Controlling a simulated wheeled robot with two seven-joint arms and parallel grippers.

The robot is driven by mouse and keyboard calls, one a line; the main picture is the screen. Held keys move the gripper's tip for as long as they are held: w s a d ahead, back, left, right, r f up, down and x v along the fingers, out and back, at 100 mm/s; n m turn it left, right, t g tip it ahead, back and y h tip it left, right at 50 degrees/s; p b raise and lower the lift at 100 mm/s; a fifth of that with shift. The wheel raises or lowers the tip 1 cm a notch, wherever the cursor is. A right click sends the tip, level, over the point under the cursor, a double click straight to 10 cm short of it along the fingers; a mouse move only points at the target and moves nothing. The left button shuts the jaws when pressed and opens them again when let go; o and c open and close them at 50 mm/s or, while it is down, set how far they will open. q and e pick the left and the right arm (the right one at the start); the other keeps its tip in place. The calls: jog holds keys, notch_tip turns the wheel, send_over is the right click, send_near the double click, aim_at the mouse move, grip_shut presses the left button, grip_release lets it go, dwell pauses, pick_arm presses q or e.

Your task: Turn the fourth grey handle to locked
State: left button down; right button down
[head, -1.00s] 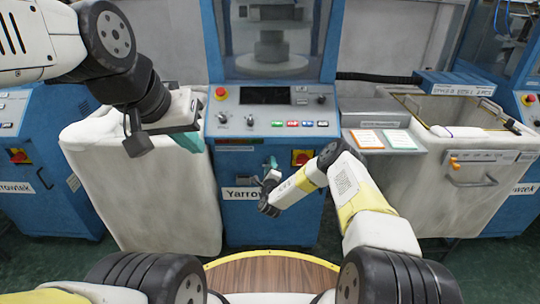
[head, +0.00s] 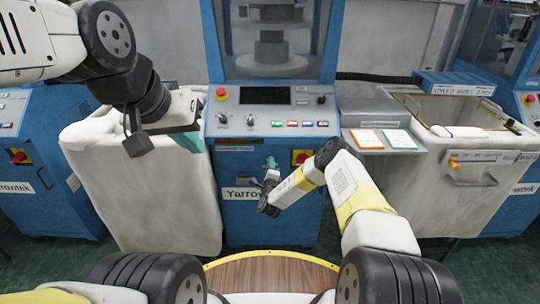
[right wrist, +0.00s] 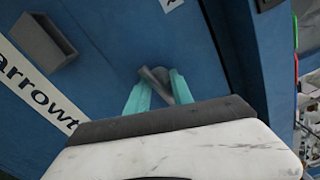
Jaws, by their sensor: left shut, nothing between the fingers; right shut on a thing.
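A grey handle (right wrist: 158,84) sits on the blue front panel of the Yarrowtek machine (head: 240,222). In the right wrist view it slants between the teal fingertips of my right gripper (right wrist: 155,92), which is shut on it. In the head view the right gripper (head: 270,164) is at the panel, under the control desk, and the handle is mostly hidden there. I cannot tell the handle's number in the row. My left gripper (head: 192,142) is shut and empty above the white bin, far to the left of the handle.
A grey box-shaped fitting (right wrist: 45,40) stands out from the panel beside the Yarrowtek label (right wrist: 38,85). A red-and-yellow switch (head: 302,157) is right of my right gripper. A white bin (head: 140,205) stands left, another bin (head: 415,190) right. A wood-topped surface (head: 270,275) is in front.

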jog(key=n, duration=0.4)
jog(key=shift+a, duration=0.1)
jog(key=n, duration=0.7)
jog(key=shift+n, duration=2.4)
jog(key=c, duration=1.5)
grip_release()
jog(key=shift+o, duration=0.2)
jog(key=shift+s, duration=0.1)
